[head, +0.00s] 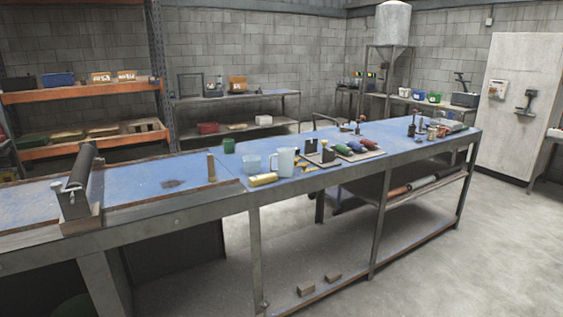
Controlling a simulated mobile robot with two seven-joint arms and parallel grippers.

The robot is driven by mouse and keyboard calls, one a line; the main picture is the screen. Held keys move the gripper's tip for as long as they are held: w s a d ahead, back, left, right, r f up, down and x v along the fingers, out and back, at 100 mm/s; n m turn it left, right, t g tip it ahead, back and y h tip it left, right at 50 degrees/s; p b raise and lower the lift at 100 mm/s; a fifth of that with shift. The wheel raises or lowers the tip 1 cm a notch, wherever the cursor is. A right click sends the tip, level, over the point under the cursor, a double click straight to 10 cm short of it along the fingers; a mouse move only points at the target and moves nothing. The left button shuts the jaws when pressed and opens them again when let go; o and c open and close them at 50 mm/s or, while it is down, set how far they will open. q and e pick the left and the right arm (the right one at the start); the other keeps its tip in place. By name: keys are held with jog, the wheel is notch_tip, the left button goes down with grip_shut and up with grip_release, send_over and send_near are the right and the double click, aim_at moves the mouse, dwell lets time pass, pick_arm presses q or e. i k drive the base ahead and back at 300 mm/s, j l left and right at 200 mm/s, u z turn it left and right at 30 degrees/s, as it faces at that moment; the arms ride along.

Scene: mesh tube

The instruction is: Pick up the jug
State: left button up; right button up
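A pale translucent jug (286,161) stands upright on the blue-topped workbench (215,195), near the middle of the head view. Its handle seems to be on its right side, but it is small in the picture. A shorter pale blue container (252,164) stands to its left, apart from it. A brass-coloured cylinder (263,179) lies just in front, between the two. Neither of my grippers shows in the head view.
A green cup (229,146) stands behind and left. Right of the jug, a tray (368,160) holds several coloured items close by. A roller device (74,195) sits on the bench's left. Open floor (490,235) lies in front of the bench's right part.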

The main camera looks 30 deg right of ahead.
aim_at(286, 156)
jog(key=i+l, duration=0.1)
jog(key=l, duration=0.3)
jog(key=i+l+u, duration=0.1)
jog(key=l, duration=0.35)
jog(key=i+l, duration=0.1)
jog(key=l, duration=0.3)
jog(key=i+l, duration=0.1)
jog(key=l, duration=0.35)
jog(key=i+l+u, duration=0.1)
jog(key=l, duration=0.35)
